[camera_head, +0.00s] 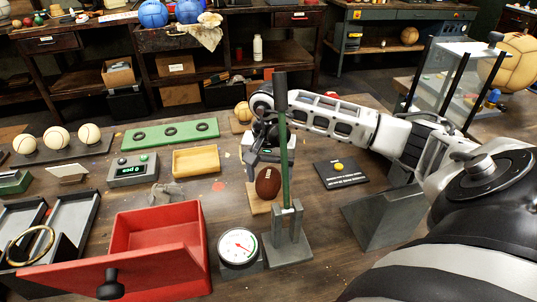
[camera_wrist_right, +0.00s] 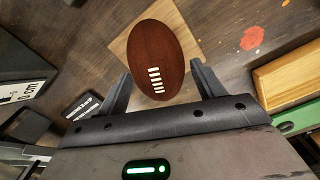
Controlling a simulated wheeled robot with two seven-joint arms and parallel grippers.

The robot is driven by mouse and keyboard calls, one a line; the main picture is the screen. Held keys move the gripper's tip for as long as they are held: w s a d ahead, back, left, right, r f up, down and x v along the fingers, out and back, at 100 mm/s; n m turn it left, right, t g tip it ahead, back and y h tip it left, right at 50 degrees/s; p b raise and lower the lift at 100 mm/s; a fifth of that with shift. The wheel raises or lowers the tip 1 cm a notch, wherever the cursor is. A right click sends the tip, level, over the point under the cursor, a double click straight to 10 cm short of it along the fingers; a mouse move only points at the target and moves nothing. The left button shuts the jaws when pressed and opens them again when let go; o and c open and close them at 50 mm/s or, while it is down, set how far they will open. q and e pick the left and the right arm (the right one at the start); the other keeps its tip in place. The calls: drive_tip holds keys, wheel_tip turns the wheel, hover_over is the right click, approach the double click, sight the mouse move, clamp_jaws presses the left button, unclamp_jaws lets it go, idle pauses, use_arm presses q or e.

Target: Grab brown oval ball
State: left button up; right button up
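The brown oval ball (camera_head: 268,183), with white laces, rests on a small wooden board (camera_head: 254,200) on the workbench. In the right wrist view the ball (camera_wrist_right: 157,58) lies just ahead of and partly between the two fingers. My right gripper (camera_head: 266,162) is above and behind the ball in the head view, partly hidden by an upright green-and-dark post. In the wrist view the right gripper (camera_wrist_right: 160,85) is open, its fingers apart on either side of the ball's near end, with no clear contact. My left gripper is not in view.
The upright post on a metal stand (camera_head: 289,240) stands right in front of the ball. A dial gauge (camera_head: 239,247) and red drawer box (camera_head: 165,235) are at front left. A yellow tray (camera_head: 196,161) lies left, a black plate (camera_head: 341,173) right. Another ball (camera_head: 243,111) sits behind.

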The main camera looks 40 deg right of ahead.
drive_tip(key=c, duration=0.8)
drive_tip(key=shift+r, duration=0.1)
